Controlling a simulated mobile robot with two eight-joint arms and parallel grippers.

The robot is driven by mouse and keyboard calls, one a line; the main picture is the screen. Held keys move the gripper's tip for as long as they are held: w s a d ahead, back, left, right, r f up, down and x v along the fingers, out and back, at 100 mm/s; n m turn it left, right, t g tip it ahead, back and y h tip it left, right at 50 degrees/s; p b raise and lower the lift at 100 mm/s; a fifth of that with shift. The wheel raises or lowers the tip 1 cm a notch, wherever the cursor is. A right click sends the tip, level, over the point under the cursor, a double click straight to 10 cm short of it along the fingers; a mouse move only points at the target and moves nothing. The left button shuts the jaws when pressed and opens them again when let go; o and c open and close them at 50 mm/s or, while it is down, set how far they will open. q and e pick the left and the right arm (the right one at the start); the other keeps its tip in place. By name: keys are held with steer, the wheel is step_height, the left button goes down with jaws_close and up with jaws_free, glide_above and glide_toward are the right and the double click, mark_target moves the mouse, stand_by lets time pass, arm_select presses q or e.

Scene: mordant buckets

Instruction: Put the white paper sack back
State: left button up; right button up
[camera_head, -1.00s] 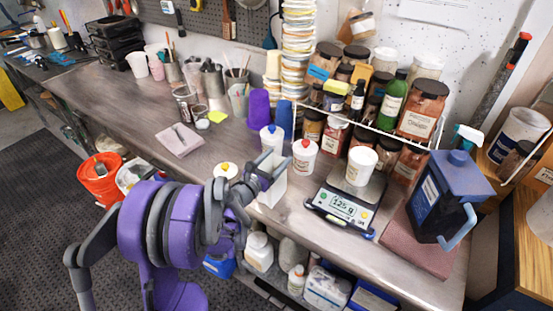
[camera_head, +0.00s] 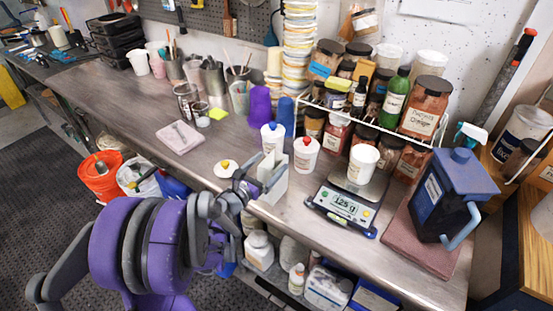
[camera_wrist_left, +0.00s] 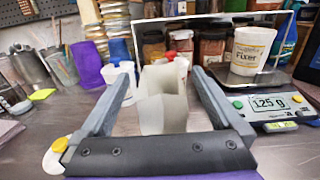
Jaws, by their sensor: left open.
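The white paper sack (camera_head: 274,182) stands upright near the bench's front edge, left of the scale. In the left wrist view the sack (camera_wrist_left: 163,108) stands ahead, between the lines of the two fingers, with its top open. My left gripper (camera_head: 260,178) is open, low over the bench edge at the near side of the sack. Its fingers (camera_wrist_left: 160,78) lie to either side of the sack in the wrist view, with gaps visible. Part of the sack is hidden by the fingers in the head view. My right gripper is not in view.
White bottles with a blue cap (camera_head: 272,138) and a red cap (camera_head: 306,154) stand just behind the sack. The scale (camera_head: 343,202) carries a white tub (camera_head: 362,163) and reads 125 g. A yellow-knobbed lid (camera_head: 226,168) lies left. Bare bench (camera_head: 205,160) extends farther left.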

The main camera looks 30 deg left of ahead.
arm_select(q)
steer(key=s, duration=0.4)
steer(key=s+b, duration=0.1)
steer(key=s, duration=0.2)
steer(key=shift+a, duration=0.3)
steer(key=shift+s, duration=0.1)
step_height(320, 180, up, 4)
steer(key=n+y, duration=0.5)
steer(key=n, duration=0.8)
steer(key=s+d+f+n+g+h, duration=0.2)
steer(key=s+d+f+n+g, duration=0.4)
steer(key=n, duration=0.6)
steer(key=s+d+f+n+g+h, duration=0.1)
steer(key=s+d+f+n+g, duration=0.5)
steer(key=s+d+n, duration=0.4)
steer(key=shift+s+f+n+h, duration=0.2)
steer(key=shift+s+n+h, duration=0.2)
steer(key=shift+s+n, duration=0.5)
steer(key=shift+w, duration=0.1)
